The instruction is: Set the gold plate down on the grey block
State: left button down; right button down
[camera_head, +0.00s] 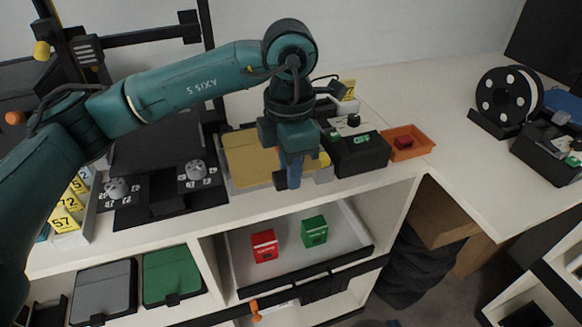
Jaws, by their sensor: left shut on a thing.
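The gold plate (250,158) is a flat yellow panel at the back of the white counter, in the middle of the head view. My left gripper (289,180) points down at its right part and is shut on it, hiding some of it. A small yellow part shows to the right of the fingers. A light grey block (323,174) shows just right of the fingers, below that yellow part. I cannot tell whether plate and block touch. My right gripper is not in view.
A black box (361,154) and an orange tray (410,139) stand right of the gripper. Black holders with knobs (160,190) stand left of the plate. A red box (264,246) and a green box (314,231) stand in the drawer below. The right counter has free room.

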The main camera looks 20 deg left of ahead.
aim_at(274, 160)
pick_arm(q)
jog(key=w, duration=0.1)
jog(key=w+a, duration=0.2)
jog(key=shift+w+a+f, duration=0.2)
jog(key=shift+w+f, duration=0.1)
jog(key=shift+f, duration=0.05)
jog(key=shift+w+a, duration=0.35)
jog(key=shift+w, duration=0.2)
jog(key=shift+f+b, duration=0.2)
jog(key=shift+b, duration=0.35)
dwell(0.4)
jog(key=shift+f+b, duration=0.8)
jog(key=shift+f, duration=0.25)
jog(key=c, duration=1.1)
grip_release()
jog(key=shift+o, duration=0.2)
jog(key=shift+r, duration=0.1)
